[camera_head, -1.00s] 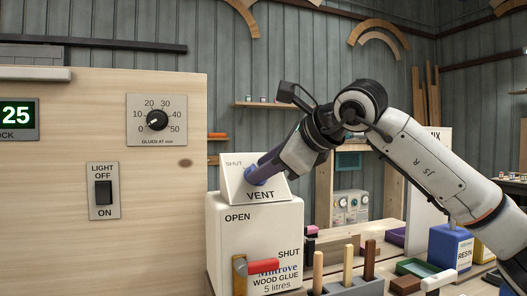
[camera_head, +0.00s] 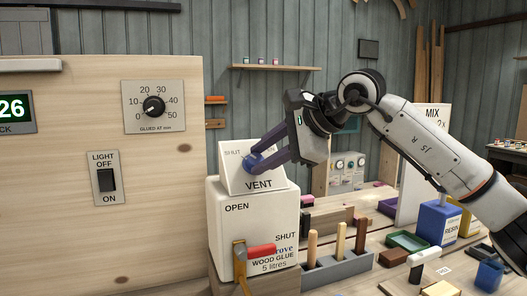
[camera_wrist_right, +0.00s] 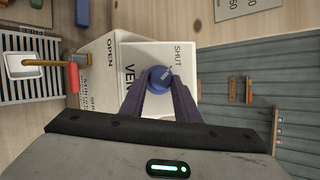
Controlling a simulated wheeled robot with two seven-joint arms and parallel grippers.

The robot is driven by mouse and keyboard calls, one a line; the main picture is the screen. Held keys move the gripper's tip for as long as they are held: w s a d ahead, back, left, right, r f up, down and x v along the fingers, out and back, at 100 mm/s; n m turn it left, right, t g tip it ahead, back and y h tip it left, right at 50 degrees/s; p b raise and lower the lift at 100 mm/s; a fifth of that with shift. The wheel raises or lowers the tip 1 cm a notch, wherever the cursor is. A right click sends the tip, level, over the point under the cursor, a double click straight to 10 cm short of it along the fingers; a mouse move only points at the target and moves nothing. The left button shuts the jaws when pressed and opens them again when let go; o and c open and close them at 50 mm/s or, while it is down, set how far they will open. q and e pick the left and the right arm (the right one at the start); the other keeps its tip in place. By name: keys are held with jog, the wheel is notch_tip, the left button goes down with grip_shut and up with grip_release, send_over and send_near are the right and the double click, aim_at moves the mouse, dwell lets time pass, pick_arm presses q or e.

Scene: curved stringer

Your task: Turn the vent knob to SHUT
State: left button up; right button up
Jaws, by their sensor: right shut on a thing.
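The vent knob (camera_head: 252,162) is blue and round. It sits on the sloped white VENT panel (camera_head: 239,181), with SHUT printed at the panel's upper left. My right gripper (camera_head: 257,158) is shut on the knob, its two purple fingers reaching in from the right and hiding part of the label row. In the right wrist view the knob (camera_wrist_right: 160,77) lies between the fingertips (camera_wrist_right: 162,84). A pale pointer mark on it slants toward the upper right, roughly toward the SHUT lettering. My left gripper is out of view.
The VENT panel stands on a white glue container (camera_head: 227,225) with a red-handled lever (camera_head: 261,250). A wooden board (camera_head: 150,200) with a dial and light switch stands at left. Pegs in a grey rack (camera_head: 330,270) and a blue resin container (camera_head: 438,222) stand at right.

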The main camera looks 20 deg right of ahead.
jog(key=shift+r, duration=0.1)
jog(key=o, duration=1)
jog(key=shift+o, duration=0.2)
jog(key=b+v, duration=0.1)
jog(key=v, duration=0.9)
jog(key=shift+s+d, duration=0.1)
